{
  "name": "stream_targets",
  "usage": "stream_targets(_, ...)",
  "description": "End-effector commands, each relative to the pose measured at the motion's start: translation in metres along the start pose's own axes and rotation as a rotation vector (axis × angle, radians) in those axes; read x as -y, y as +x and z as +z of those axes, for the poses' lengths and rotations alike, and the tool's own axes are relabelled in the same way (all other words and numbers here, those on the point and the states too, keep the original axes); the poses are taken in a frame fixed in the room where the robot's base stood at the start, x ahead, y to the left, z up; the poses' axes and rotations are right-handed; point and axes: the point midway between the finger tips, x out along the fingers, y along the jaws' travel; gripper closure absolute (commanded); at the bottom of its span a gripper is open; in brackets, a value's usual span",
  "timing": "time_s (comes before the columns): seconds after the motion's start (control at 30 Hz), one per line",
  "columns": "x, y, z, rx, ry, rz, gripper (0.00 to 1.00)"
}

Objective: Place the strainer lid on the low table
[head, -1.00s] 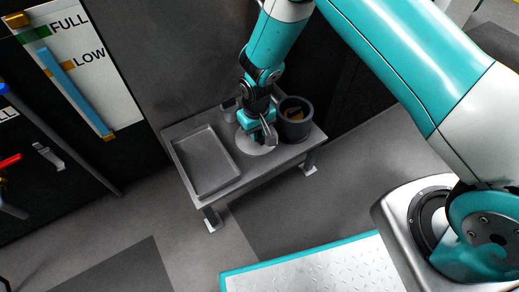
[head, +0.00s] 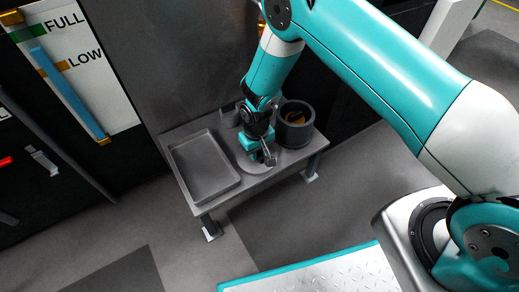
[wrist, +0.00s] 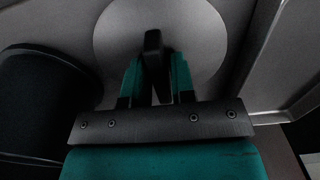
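The strainer lid appears as a pale grey round disc (head: 250,168) at the low table (head: 215,213), between the tray and the dark pot. In the wrist view the disc (wrist: 205,28) fills the upper middle, and a dark upright piece, apparently its handle, stands between my teal fingers. My gripper (head: 262,152) is above the disc and looks shut on that handle; it also shows in the wrist view (wrist: 153,70). The fingers and handle hide part of the disc. I cannot tell whether the disc touches the tabletop.
A shallow grey tray (head: 233,187) takes up the left of the table. The dark round pot (head: 295,135) stands at the right with something yellowish inside. A small grey item (head: 230,116) sits at the back. A wall panel stands behind.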

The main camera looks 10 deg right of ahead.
Motion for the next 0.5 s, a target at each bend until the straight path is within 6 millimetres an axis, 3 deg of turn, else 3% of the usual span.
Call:
stream_targets(0.07,0.0,0.0,0.0,0.0,0.0,0.0,0.6)
stream_targets(0.33,0.0,-0.002,0.0,0.0,0.0,0.0,0.6)
stream_targets(0.5,0.0,-0.021,-0.001,-0.001,0.0,0.0,0.6)
